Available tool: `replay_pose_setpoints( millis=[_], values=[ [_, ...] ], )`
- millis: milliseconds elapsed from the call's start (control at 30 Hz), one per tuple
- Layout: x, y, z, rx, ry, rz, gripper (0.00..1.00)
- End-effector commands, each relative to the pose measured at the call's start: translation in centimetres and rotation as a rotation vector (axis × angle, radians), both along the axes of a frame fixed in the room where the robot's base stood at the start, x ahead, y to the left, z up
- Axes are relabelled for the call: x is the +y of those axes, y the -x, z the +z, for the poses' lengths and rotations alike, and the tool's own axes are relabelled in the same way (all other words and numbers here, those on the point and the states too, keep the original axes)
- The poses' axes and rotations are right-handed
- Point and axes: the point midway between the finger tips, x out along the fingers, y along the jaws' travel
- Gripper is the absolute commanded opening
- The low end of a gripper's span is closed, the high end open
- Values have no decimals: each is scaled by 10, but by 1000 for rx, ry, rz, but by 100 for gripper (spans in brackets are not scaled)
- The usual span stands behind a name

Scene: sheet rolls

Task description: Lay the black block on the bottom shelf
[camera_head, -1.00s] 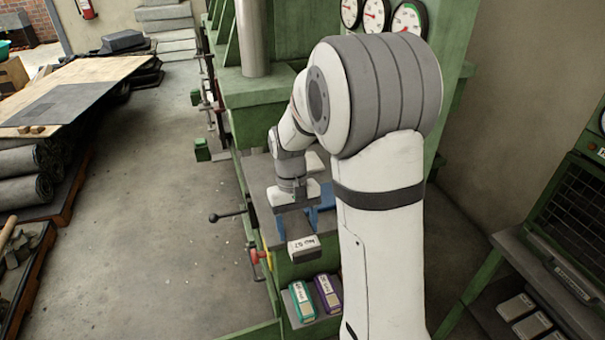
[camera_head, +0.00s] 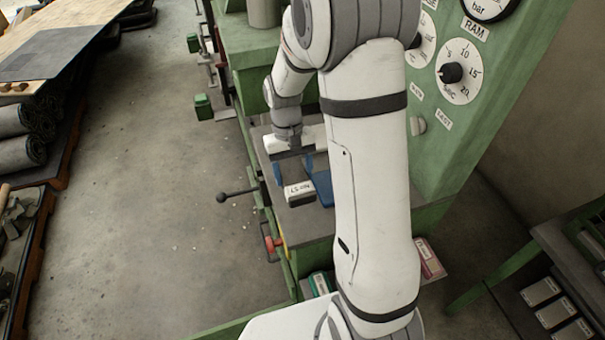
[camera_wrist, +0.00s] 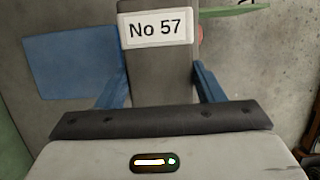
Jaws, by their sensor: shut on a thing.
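The black block (camera_head: 301,201) has a white label reading "No 57", clear in the wrist view (camera_wrist: 158,28). My gripper (camera_head: 297,176) is shut on it, with a blue finger on each side of the block in the wrist view. A shelf low on the machine holds a teal block (camera_head: 319,283) with a pale label, mostly hidden by my arm. I cannot tell which level is the bottom shelf.
The green machine (camera_head: 440,140) with dials stands behind my arm. A lever with a black knob (camera_head: 222,197) sticks out left of it. A red block (camera_head: 430,258) lies right of my arm. A rack (camera_head: 575,260) stands at right. The floor (camera_head: 150,190) at left is clear.

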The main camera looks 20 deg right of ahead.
Motion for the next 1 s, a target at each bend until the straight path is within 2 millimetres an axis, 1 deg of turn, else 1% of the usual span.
replay_pose_setpoints(
  millis=[33, 233, 433, 500, 767, 867, 900, 1000],
  values=[
    [-2, 1, -7, 3, 0, -5, 26],
    [-6, 0, -27, 1, 0, -16, 26],
    [-8, 0, -53, 2, 0, -21, 26],
    [-9, 0, -57, -1, 0, -22, 26],
    [-9, 0, -59, -2, 0, -24, 26],
    [-10, 0, -62, -2, 0, -24, 26],
    [-10, 0, -62, -2, 0, -24, 64],
    [-10, 0, -61, -1, 0, -24, 71]
  ],
)
